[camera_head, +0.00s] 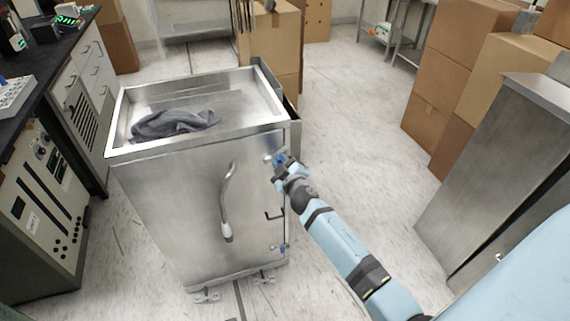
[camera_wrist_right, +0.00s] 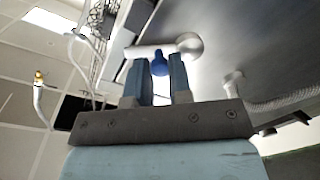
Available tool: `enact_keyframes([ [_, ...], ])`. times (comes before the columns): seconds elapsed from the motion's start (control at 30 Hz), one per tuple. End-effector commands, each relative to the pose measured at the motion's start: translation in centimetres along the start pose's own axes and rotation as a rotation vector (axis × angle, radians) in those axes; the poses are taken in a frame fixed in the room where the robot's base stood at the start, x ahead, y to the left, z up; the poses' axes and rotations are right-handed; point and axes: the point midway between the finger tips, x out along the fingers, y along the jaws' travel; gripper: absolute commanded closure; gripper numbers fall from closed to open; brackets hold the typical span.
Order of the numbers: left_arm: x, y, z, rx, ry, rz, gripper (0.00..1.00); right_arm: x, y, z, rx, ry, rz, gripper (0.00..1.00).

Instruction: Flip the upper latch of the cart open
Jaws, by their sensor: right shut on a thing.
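The metal cart (camera_head: 165,215) stands upright in the head view, with a grey cloth (camera_head: 175,123) in its top tray. The upper latch (camera_head: 268,157) is near the top right of its front face. My right gripper (camera_head: 281,162) is at this latch and covers part of it. In the right wrist view the upper latch shows as a pale bar with a round metal end (camera_wrist_right: 190,46) and a blue knob (camera_wrist_right: 157,62). My right gripper (camera_wrist_right: 164,78) is shut on the blue knob between its two fingers. A lower latch (camera_head: 282,248) is near the door's bottom right. My left gripper is out of view.
A lab bench (camera_head: 45,200) is at the left. Cardboard boxes (camera_head: 450,85) and a metal cabinet (camera_head: 505,150) stand at the right. The floor (camera_head: 350,120) between is clear.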

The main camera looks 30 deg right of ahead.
Motion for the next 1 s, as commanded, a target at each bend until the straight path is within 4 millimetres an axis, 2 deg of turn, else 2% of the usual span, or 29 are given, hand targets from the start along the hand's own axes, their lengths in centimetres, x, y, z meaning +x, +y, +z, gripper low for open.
enact_keyframes([
  [0.1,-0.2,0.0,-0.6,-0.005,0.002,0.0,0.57,0.1,0.3,-0.6,-0.11,-0.007,0.0,1.0],
  [0.37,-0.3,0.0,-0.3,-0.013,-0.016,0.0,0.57,0.1,0.2,-1.5,-0.357,-0.024,-0.001,1.0],
  [0.7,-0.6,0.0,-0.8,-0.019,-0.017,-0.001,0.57,0.2,-0.2,-2.5,-0.67,-0.045,-0.004,1.0],
  [1.0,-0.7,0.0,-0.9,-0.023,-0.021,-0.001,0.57,0.2,-0.6,-3.0,-0.876,-0.061,-0.006,1.0],
])
